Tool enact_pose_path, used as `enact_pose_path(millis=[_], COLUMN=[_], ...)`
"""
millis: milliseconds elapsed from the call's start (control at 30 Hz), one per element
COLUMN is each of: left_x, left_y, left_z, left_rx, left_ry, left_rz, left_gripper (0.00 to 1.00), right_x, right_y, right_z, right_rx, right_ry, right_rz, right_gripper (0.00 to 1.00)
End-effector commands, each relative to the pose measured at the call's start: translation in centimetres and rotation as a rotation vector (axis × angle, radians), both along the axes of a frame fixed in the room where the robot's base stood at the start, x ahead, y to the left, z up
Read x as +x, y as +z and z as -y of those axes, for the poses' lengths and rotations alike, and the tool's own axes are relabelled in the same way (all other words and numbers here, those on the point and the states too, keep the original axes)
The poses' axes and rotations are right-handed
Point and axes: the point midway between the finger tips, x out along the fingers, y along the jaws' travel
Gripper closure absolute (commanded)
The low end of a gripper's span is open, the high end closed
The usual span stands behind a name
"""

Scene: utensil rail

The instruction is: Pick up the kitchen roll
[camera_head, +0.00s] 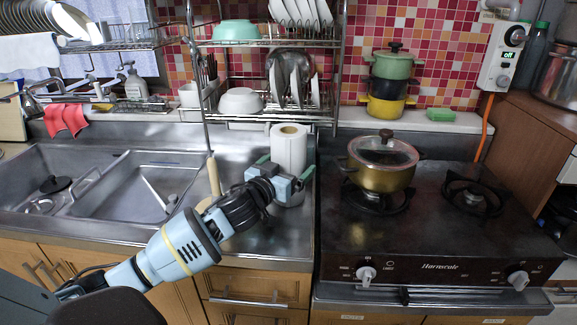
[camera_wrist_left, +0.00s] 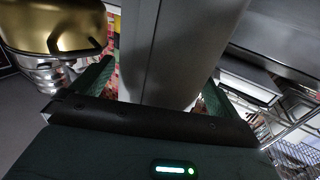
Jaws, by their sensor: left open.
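The white kitchen roll (camera_head: 289,148) stands upright on the steel counter beside the sink, just left of the stove. My left gripper (camera_head: 285,168) is at the roll's lower part, with a green finger on either side of it. In the left wrist view the roll (camera_wrist_left: 178,50) looks grey in shadow and lies between the two open green fingers (camera_wrist_left: 150,88). I cannot tell whether the fingers touch it. The gripper and wrist hide part of the roll's lower end. My right gripper is not in view.
A gold pot (camera_head: 381,165) with a glass lid sits on the stove (camera_head: 440,215) to the right. The dish rack (camera_head: 270,42) stands behind the roll. The double sink (camera_head: 135,160) is to the left. A pale wooden utensil (camera_head: 214,176) is left of the gripper.

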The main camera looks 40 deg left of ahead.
Motion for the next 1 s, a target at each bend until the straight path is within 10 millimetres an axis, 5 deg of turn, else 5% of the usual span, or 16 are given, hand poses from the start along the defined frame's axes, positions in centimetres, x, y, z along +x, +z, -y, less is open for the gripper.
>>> enact_pose_path(millis=[400, 767, 1000], left_x=[0.0, 0.0, 0.0], left_y=[0.0, 0.5, 2.8], left_z=[0.0, 0.0, 0.0], left_rx=[0.0, 0.001, 0.001], left_ry=[0.0, 0.001, 0.0], left_rz=[0.0, 0.003, 0.007], left_gripper=[0.48, 0.5, 0.5], right_x=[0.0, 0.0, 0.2], right_y=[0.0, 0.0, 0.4], right_z=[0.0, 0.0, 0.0], right_rx=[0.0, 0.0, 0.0], right_ry=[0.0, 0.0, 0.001], right_rz=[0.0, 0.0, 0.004], right_gripper=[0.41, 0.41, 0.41])
